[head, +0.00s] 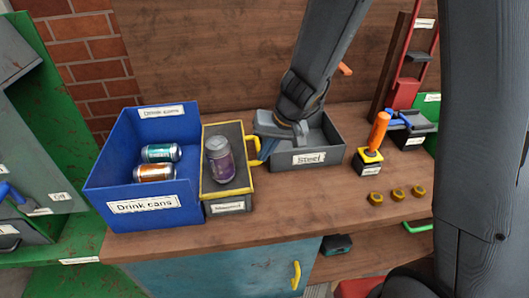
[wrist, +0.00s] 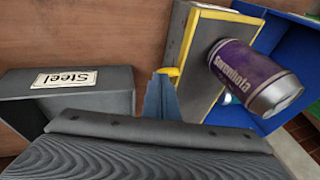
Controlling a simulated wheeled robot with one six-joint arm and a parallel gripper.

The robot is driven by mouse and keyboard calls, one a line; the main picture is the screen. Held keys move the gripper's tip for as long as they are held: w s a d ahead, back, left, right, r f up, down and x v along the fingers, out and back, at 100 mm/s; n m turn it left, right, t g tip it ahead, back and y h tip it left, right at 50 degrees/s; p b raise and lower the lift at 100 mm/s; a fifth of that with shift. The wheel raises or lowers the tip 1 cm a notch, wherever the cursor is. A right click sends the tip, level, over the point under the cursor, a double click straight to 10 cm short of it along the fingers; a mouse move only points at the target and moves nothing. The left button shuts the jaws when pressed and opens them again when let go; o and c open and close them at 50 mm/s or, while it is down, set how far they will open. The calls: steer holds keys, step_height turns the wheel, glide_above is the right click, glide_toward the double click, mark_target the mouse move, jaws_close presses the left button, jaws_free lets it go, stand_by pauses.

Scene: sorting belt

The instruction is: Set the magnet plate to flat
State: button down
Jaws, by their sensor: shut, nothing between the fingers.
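The magnet plate (head: 236,132) is a dark panel with a yellow rim on a grey base, just right of the blue bin. It also shows in the wrist view (wrist: 192,88). I cannot tell its exact tilt. A purple can (head: 220,160) is on it; the can's printed side shows in the wrist view (wrist: 250,75). A yellow handle (head: 255,148) sticks out from the plate's right side. My gripper (head: 264,138) is shut and empty, its blue-grey fingertips (wrist: 160,95) close beside the handle. Whether they touch the handle is unclear.
The blue drink cans bin (head: 100,190) on the left holds a green can (head: 161,153) and an orange can (head: 154,173). A grey steel bin (head: 308,160) stands under my wrist.

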steer(key=shift+f, duration=0.1)
steer(key=f+b, duration=0.1)
steer(key=b, duration=0.2)
steer(key=shift+d+f, duration=0.35)
steer(key=shift+f, duration=0.05)
steer(key=shift+s+r, duration=0.1)
steer(key=shift+s, duration=0.05)
